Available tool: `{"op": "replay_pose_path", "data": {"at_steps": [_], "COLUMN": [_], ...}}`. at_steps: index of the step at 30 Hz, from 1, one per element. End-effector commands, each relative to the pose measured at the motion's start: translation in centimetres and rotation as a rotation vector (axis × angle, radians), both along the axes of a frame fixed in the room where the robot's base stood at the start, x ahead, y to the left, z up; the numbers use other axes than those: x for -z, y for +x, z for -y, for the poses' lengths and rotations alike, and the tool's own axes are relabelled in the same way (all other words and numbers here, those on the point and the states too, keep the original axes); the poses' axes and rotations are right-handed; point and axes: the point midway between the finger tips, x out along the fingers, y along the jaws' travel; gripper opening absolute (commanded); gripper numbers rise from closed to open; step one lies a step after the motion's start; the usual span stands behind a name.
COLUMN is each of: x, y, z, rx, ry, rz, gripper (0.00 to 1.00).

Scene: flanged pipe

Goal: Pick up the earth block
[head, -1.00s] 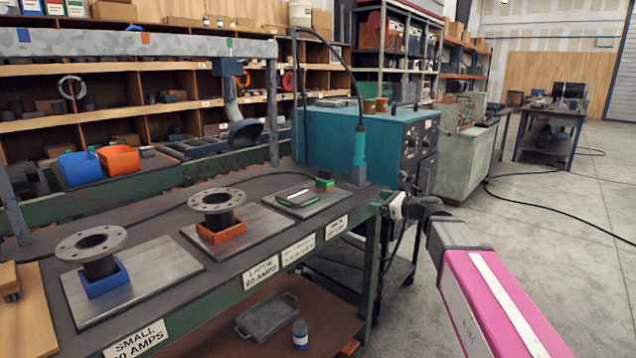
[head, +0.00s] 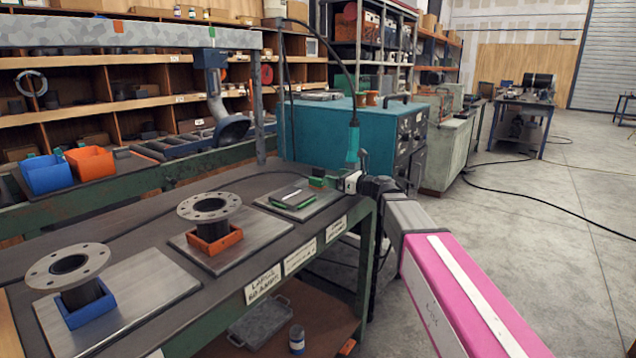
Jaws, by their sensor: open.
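A small green block (head: 317,182), which looks like the earth block, sits at the back right corner of the rightmost steel plate (head: 265,204) on the workbench. Part of it is hidden behind or beside my gripper. My gripper (head: 338,182) is at the right end of the bench, just right of the block, with its jaws toward it. It is open and I see nothing held in it. Whether the jaws touch the block or stand around it cannot be told from here.
A flat green-edged piece (head: 292,198) lies on the same plate. A teal-handled tool (head: 353,142) on a cable stands close behind my gripper. A teal cabinet (head: 330,125) is behind the bench. Flanged pipes stand in an orange holder (head: 212,243) and a blue holder (head: 88,308).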

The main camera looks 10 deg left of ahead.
Motion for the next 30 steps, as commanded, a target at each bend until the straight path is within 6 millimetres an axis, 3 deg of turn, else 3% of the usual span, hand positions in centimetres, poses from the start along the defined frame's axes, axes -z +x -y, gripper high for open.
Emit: {"op": "replay_pose_path", "data": {"at_steps": [7, 15, 23, 24, 26, 30], "x": [0.1, 0.2, 0.2, 0.2, 0.2, 0.2], "y": [0.7, 2.1, 2.2, 2.2, 2.2, 2.2], "z": [-1.6, -5.0, -5.5, -5.5, -5.5, -5.4], "rx": [0.0, 0.0, 0.001, 0.001, 0.001, 0.001], "ry": [0.0, 0.0, 0.0, 0.0, 0.0, 0.0], "rz": [0.001, 0.001, 0.001, 0.001, 0.001, 0.001], "gripper": [0.83, 0.83, 0.83, 0.8, 0.6, 0.15]}}
